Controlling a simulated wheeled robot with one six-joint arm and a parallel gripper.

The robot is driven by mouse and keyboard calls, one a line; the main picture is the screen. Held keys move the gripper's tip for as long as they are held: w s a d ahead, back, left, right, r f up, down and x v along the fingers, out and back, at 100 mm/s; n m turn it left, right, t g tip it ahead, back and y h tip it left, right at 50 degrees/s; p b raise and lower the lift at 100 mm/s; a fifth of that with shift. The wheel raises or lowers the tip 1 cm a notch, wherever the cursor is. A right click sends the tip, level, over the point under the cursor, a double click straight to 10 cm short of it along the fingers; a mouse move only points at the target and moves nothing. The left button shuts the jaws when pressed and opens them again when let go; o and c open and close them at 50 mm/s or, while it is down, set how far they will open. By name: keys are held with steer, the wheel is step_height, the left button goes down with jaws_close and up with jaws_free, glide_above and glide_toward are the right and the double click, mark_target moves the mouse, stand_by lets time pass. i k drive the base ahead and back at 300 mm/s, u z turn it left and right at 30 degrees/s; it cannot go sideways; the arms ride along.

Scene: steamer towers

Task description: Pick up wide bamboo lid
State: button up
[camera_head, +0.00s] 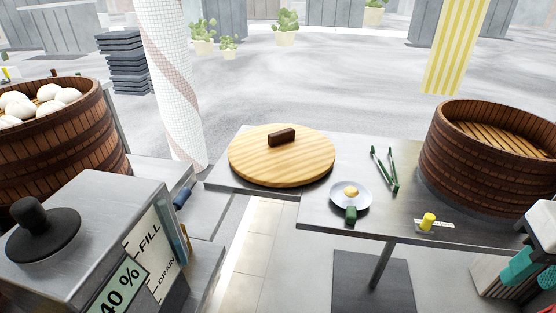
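The wide bamboo lid (250,160) is a round, pale wooden disc with a dark brown block handle (281,137) standing on its middle. It lies flat on the left part of the grey metal table (348,152) and spans most of that part's width. No gripper fingers show clearly in this view.
A small plate (364,192), green-handled tongs (385,170) and a yellow knob (428,220) are right of the lid. An open bamboo steamer (470,165) stands far right. A bun-filled steamer (65,140) and a metal box (90,225) are left. A pillar (172,80) rises behind.

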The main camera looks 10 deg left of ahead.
mark_target(272, 155)
steer(key=u, duration=0.6)
steer(key=i, duration=0.95)
steer(key=u, duration=0.15)
